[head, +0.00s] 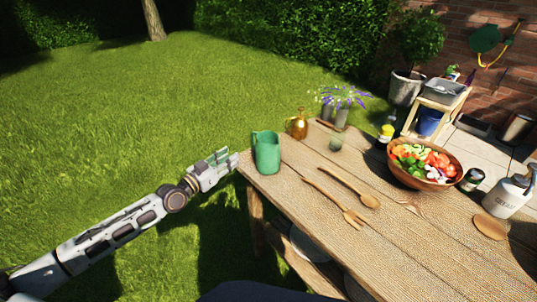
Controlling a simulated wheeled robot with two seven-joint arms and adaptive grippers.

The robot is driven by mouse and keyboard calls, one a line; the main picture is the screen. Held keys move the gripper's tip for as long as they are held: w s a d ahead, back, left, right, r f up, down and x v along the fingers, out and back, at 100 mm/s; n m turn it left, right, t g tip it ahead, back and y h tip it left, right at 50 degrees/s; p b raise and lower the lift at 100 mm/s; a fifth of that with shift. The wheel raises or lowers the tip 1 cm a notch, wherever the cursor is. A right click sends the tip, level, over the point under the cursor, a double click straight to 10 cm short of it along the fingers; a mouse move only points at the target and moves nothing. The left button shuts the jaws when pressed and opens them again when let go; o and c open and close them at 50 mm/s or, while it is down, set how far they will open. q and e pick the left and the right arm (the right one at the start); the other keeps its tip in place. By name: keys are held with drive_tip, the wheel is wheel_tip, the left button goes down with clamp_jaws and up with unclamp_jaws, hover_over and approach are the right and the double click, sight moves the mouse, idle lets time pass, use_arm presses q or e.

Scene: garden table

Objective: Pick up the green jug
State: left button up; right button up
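My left gripper (226,159) is just left of the jug, beyond the table's edge and over the grass. A gap shows between the gripper and the jug. Its fingers are small in view, and whether they are open or shut is unclear. My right gripper is not in view.
Wooden servers (340,205) lie right of the jug. A salad bowl (455,178) and a white canister (503,200) stand at the right.

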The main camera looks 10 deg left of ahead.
sight(253, 143)
use_arm(q)
drive_tip(key=shift+w+r, duration=0.1)
drive_tip(key=shift+w, duration=0.05)
idle(0.3)
drive_tip(key=shift+x, duration=4.2)
drive_tip(key=shift+w+d, duration=0.1)
drive_tip(key=shift+x, duration=2.5)
drive_tip(key=shift+c, duration=0.2)
clamp_jaws()
drive_tip(key=shift+r, duration=0.15)
